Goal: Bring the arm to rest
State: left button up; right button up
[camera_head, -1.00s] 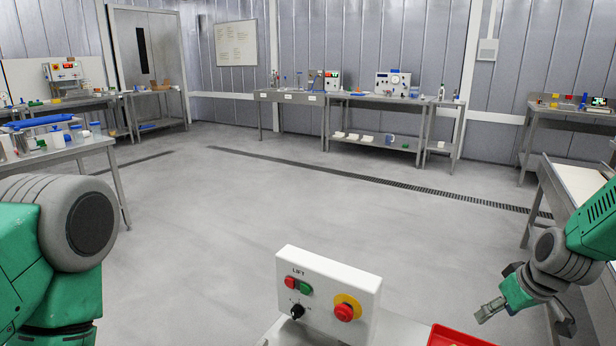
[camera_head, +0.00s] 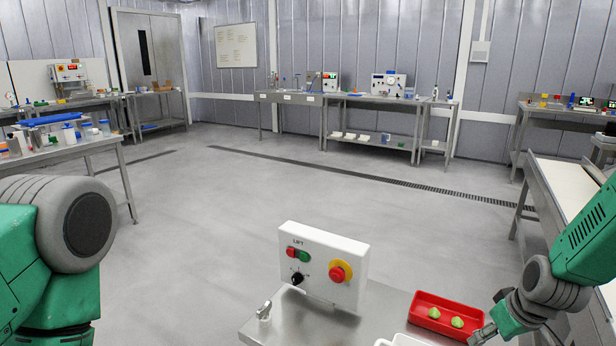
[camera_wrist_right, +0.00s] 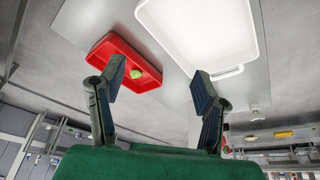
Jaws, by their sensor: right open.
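My right arm comes in from the right in the head view. Its gripper (camera_head: 480,335) is at the near right corner of a red tray (camera_head: 424,322) and looks empty. In the right wrist view the two dark fingers (camera_wrist_right: 158,78) are spread apart with nothing between them. The red tray (camera_wrist_right: 105,48) lies beyond the left finger there. Two green filled pasta pieces (camera_head: 433,313) (camera_head: 457,322) lie in the tray; one piece (camera_wrist_right: 136,74) shows clearly in the wrist view. My left arm shows at the left edge, but its gripper is out of view.
A white tray (camera_wrist_right: 205,50) is beside the red one, both on a steel worktop (camera_head: 290,325). A lift control box (camera_head: 315,275) stands at the worktop's back. A long bench (camera_head: 557,185) is at the right. The middle floor is open.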

jog(key=s+a+f+g+b, duration=0.1)
jog(key=s+a+f, duration=0.2)
jog(key=s+f, duration=0.3)
jog(key=s+a+f+g+b, duration=0.1)
jog(key=s+a+f, duration=0.2)
jog(key=s, duration=1.1)
jog(key=s+a+f+m+g+b, duration=0.1)
jog(key=s+a+f, duration=0.2)
jog(key=s+f, duration=0.6)
jog(key=shift+s+b, duration=0.4)
jog(key=shift+s, duration=0.7)
